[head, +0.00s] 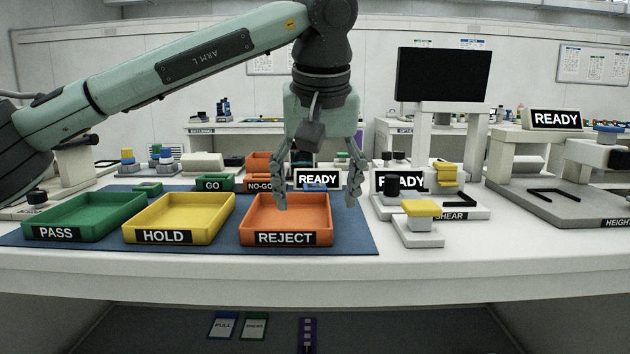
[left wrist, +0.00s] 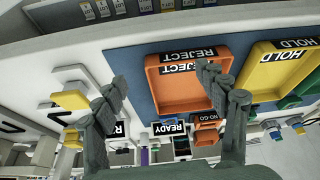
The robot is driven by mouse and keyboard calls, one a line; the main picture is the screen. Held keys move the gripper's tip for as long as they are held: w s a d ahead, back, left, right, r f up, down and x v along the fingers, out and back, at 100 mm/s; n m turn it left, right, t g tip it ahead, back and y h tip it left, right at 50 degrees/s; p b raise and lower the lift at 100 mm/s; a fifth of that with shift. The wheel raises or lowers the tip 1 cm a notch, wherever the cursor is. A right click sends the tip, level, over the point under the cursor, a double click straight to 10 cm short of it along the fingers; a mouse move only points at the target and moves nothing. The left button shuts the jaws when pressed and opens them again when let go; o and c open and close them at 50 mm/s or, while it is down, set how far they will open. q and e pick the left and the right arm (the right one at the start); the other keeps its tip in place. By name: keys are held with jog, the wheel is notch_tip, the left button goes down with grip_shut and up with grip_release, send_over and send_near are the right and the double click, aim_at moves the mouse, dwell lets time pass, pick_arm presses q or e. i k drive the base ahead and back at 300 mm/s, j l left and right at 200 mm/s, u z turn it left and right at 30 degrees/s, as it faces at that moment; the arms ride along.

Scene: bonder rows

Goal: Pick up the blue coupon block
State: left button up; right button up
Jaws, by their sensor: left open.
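A small blue block (head: 316,187), likely the blue coupon block, shows behind the orange REJECT tray (head: 290,238) and in front of a READY sign (head: 317,177). It is small and partly hidden by the tray's rim. A bit of blue also shows beside the READY sign in the left wrist view (left wrist: 171,121). My left gripper (head: 316,200) points down, open and empty, with its fingers on either side of the block in the head view. How high it is above the block is hard to tell. The open fingers also show in the left wrist view (left wrist: 162,80). My right gripper is not in view.
A yellow HOLD tray (head: 180,235) and a green PASS tray (head: 88,232) stand left on the blue mat (head: 340,242). Small GO (head: 213,184) and NO-GO bins stand behind. Right are a yellow-topped fixture (head: 421,209), the SHEAR station and a HEIGHT station.

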aim_at(320, 187)
jog(key=i, duration=0.9)
